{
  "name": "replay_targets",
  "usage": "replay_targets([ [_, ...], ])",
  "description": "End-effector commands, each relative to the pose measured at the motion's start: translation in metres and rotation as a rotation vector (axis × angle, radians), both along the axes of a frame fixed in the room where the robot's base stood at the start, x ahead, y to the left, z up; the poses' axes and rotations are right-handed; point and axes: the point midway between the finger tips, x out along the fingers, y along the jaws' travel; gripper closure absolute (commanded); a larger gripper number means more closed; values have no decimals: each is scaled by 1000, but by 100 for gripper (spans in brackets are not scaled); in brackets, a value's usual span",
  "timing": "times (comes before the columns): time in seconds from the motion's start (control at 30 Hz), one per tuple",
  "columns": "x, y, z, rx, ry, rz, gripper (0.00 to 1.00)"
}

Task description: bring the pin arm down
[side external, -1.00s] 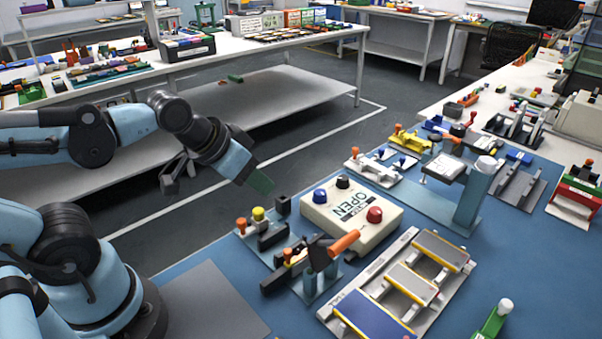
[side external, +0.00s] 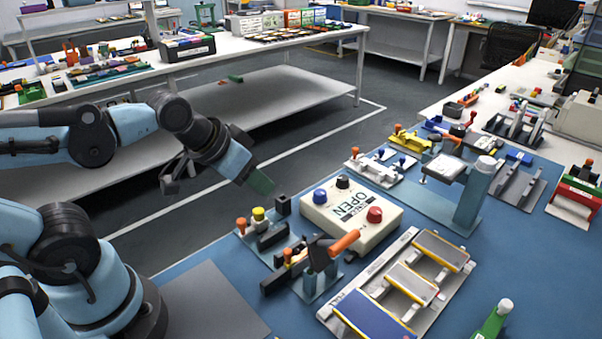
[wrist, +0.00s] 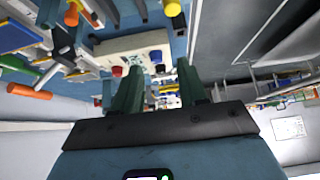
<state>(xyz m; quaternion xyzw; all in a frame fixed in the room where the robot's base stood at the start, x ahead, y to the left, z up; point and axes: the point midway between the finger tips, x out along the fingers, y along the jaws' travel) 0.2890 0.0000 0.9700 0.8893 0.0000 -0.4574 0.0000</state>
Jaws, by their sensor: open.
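A lever with an orange handle (side external: 343,242) and a dark arm stands on a teal bracket (side external: 312,284) in the side external view. The handle is tilted up to the right. I take this for the pin arm, but cannot be sure. An orange handle also shows in the wrist view (wrist: 30,91), at the left. My gripper (side external: 263,184) hangs in the air, behind and left of the lever, apart from it. In the wrist view its two green fingers (wrist: 158,78) stand apart with nothing held between them.
A cream box marked OPEN (side external: 352,212) with blue, black and red knobs stands behind the lever. A rack of pouch cells (side external: 408,236) lies to its right. A plate with orange and yellow knobs (side external: 258,213) is at its left. A grey mat (side external: 215,305) is clear.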

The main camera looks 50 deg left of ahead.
Motion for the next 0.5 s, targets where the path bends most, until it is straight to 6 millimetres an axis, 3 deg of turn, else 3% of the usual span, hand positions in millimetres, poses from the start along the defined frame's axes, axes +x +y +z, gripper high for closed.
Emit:
replay_targets([
  [0.1, 0, 0, 0, 0, 0, 0, 58],
  [0.2, 0, -2, 1, 0, 4, -3, 44],
  [0.27, 1, -7, 3, 0, 16, -10, 44],
  [0.37, 4, -24, 9, -1, 58, -29, 44],
  [0.5, 6, -62, 23, 17, 145, -53, 44],
])
